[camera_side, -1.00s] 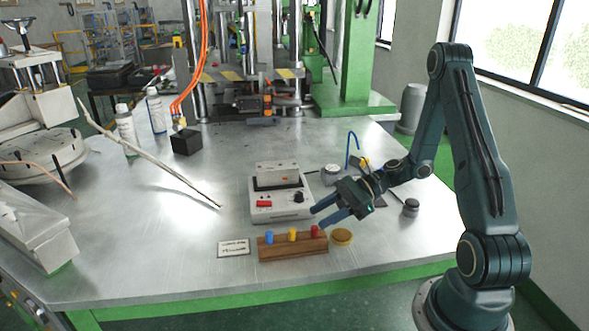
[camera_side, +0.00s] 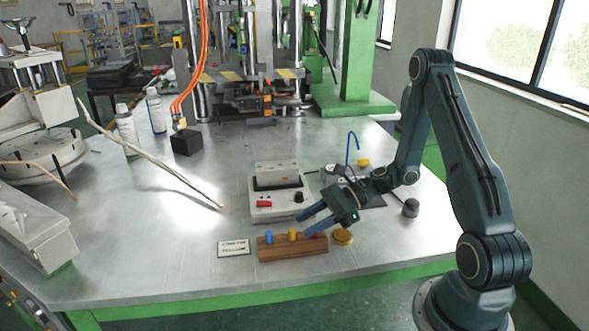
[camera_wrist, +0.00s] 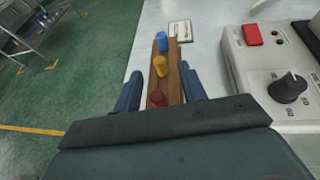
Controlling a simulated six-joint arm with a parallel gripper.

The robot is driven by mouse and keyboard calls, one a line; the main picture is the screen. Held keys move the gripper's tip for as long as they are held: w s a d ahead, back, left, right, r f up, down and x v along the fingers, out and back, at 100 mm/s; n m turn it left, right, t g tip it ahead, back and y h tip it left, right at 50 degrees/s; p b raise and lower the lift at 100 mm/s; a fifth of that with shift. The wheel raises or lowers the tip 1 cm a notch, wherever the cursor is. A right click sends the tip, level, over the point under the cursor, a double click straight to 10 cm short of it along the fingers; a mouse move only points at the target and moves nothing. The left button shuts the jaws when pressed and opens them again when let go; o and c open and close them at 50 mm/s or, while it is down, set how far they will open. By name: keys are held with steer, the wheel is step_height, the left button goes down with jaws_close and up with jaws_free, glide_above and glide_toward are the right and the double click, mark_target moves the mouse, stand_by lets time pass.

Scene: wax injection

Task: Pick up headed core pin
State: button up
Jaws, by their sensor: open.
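A wooden block (camera_side: 292,248) stands near the table's front edge and holds a row of headed pins. The blue pin (camera_side: 269,237) is at its left and the yellow pin (camera_side: 292,234) in the middle. The red pin (camera_wrist: 157,98) is at the right end, mostly hidden by a finger in the side view. The frames do not show which one is the headed core pin. My gripper (camera_side: 304,223) is open and tilted down above the block's right part. In the wrist view its fingers (camera_wrist: 160,92) lie either side of the block, with the red pin between them.
A grey device (camera_side: 277,205) with a black knob and red switch stands just behind the block. A round tan lid-like piece (camera_side: 342,237) is at the block's right, a label card (camera_side: 234,247) at its left. The table left of the card is clear.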

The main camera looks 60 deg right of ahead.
mark_target(298, 238)
steer(key=shift+x, duration=1.75)
jaws_close()
